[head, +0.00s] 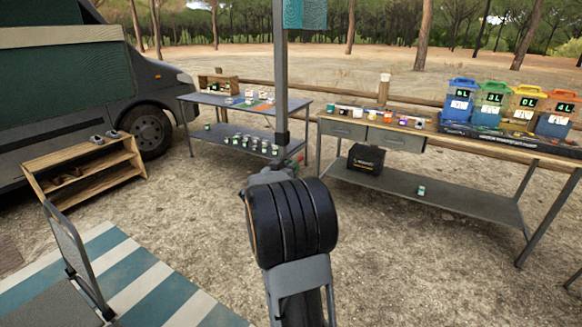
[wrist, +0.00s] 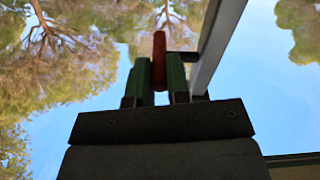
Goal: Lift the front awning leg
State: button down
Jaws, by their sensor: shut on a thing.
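The front awning leg (head: 281,80) is a grey square post, upright in the head view, with a dark collar low on it. It also shows at the upper right of the wrist view (wrist: 217,45). A red handle (wrist: 159,60) joins the leg by a short dark bracket. My gripper (wrist: 159,78) is shut on the red handle, with a green-padded finger on each side. In the head view my gripper (head: 282,165) is at the leg's lower visible part. My dark arm hides the leg's foot and most of the grip.
A workbench (head: 350,128) with coloured boxes stands right, and a smaller table (head: 215,100) with small items stands behind. A wooden shoe rack (head: 85,165), a folding chair (head: 75,255) and a striped mat (head: 130,270) are left. Gravel between is clear.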

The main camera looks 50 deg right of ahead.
jog(key=shift+r, duration=0.35)
jog(key=c, duration=1.5)
grip_release()
jog(key=o, duration=0.4)
jog(key=shift+f, duration=0.15)
jog(key=shift+a, duration=0.1)
jog(key=p+v, duration=0.1)
jog(key=v, duration=1.2)
jog(key=shift+a, duration=0.3)
